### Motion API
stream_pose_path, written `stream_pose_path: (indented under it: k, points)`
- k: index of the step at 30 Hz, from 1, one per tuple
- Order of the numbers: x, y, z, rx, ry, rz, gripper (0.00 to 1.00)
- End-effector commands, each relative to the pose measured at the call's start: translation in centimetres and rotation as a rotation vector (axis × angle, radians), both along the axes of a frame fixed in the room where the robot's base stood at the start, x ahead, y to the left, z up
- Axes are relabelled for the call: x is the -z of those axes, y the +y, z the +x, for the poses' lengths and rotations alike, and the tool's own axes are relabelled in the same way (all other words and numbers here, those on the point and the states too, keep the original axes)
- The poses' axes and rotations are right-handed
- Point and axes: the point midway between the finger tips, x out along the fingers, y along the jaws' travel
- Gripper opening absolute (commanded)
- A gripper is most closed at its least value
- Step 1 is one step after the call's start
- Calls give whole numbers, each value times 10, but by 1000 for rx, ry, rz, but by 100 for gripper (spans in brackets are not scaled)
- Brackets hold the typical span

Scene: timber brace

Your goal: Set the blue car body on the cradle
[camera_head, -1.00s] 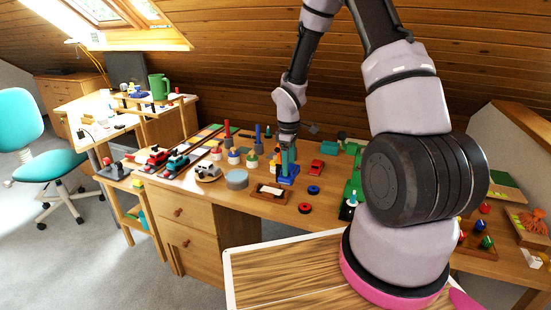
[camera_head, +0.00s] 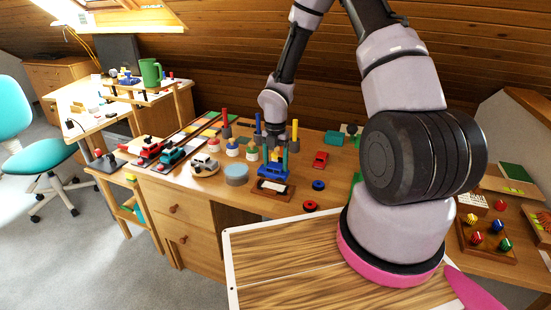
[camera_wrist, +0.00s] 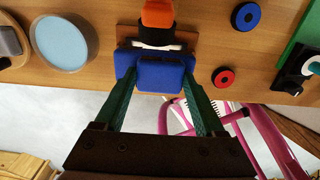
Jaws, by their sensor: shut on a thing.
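The blue car body (camera_head: 271,171) is between the green fingers of my gripper (camera_head: 274,160), near the middle of the desk. In the wrist view the blue car body (camera_wrist: 155,73) fills the space between the fingertips (camera_wrist: 155,85), and the gripper is shut on it. A low brown wooden stand with a white top (camera_head: 273,188), which looks like the cradle, lies just in front of the car in the head view. In the wrist view the car covers part of this stand (camera_wrist: 127,36). Whether they touch cannot be told.
A round pale-blue tin (camera_head: 236,174) stands left of the stand. Upright coloured handles stand behind my gripper.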

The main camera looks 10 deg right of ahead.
Motion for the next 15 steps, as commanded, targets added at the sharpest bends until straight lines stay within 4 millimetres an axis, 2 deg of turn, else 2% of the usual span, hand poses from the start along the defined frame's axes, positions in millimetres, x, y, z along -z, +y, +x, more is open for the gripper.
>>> stream_pose_path:
  k: [15]
  points:
    - [39,0,0,2,0,0,13]
